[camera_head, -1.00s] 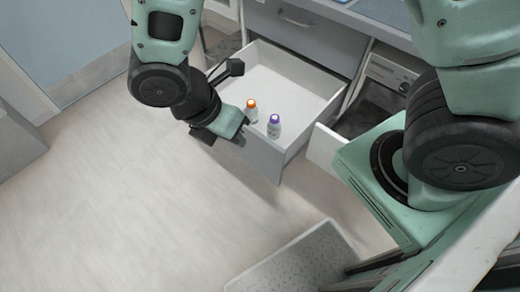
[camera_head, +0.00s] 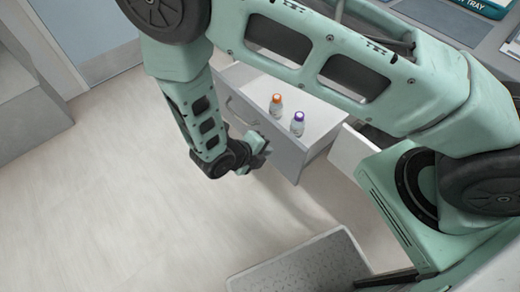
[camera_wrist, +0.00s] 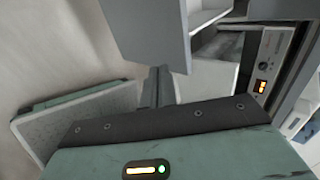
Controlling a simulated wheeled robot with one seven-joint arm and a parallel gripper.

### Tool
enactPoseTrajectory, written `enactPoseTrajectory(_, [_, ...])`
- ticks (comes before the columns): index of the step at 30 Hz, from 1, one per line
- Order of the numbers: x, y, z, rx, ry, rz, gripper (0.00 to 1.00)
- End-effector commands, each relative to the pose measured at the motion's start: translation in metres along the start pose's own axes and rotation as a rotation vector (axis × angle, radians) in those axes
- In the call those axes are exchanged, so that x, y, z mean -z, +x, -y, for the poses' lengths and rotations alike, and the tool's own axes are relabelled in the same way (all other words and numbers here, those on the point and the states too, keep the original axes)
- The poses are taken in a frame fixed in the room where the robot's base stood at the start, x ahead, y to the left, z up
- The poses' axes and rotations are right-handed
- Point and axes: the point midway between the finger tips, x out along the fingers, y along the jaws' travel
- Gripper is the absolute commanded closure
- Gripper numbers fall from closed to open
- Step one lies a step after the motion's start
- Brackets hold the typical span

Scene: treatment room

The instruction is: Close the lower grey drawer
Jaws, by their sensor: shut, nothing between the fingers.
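The lower grey drawer (camera_head: 238,105) stands open in the head view, its grey front facing the floor area at lower left. An orange-capped bottle (camera_head: 277,107) and a purple-capped bottle (camera_head: 298,124) stand upright inside it, near the front. My arm hides its rear part and most of the cabinet. My gripper (camera_head: 262,152) is shut and empty, just outside the drawer front. I cannot tell whether it touches the front. In the wrist view the shut fingers (camera_wrist: 157,86) appear just below the grey drawer front (camera_wrist: 146,30).
A white panel (camera_head: 348,150) stands out to the right of the drawer. A device with an orange display (camera_wrist: 262,84) sits in the cabinet in the wrist view. The pale floor (camera_head: 120,200) at left is clear. A blue door (camera_head: 85,35) is at upper left.

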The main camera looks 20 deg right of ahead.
Motion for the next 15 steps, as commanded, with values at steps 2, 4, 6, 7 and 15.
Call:
enactPoseTrajectory(2, [0.001,0.018,0.000,0.003,0.000,-0.003,1.00])
enactPoseTrajectory(4, [0.001,0.033,0.000,0.002,0.001,-0.003,1.00])
enactPoseTrajectory(6, [0.001,0.046,0.000,0.001,0.000,-0.003,1.00])
enactPoseTrajectory(7, [0.001,0.051,0.000,0.001,0.000,-0.002,1.00])
enactPoseTrajectory(15, [0.000,0.073,0.024,-0.001,0.003,-0.001,1.00])
